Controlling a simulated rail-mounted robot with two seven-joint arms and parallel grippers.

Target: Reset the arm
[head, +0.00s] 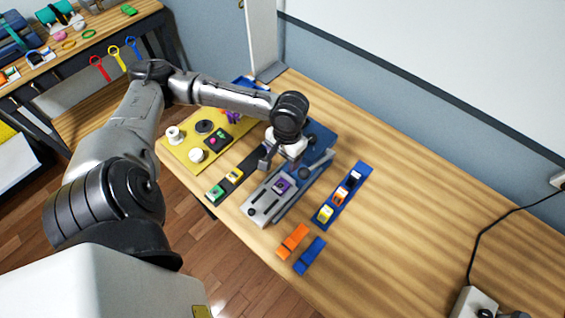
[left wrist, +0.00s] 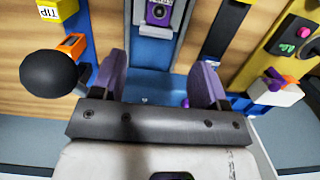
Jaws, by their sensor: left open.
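My left arm reaches in from the left in the head view. Its gripper (head: 281,163) is over the blue base and grey fixture (head: 262,207), which carries a purple block (head: 282,186). In the left wrist view my left gripper (left wrist: 160,88) has its two fingers spread apart, with nothing visible between them but a blue surface (left wrist: 150,52). The purple block (left wrist: 159,12) shows beyond the fingers. My right gripper is not in view.
A yellow board (head: 190,152) with knobs lies left of the gripper. A blue strip (head: 325,214) with coloured pieces, an orange piece (head: 293,241) and a blue piece (head: 309,256) lie to the right and front. A black ball (left wrist: 50,73) is near the left finger. The table's right side is mostly clear.

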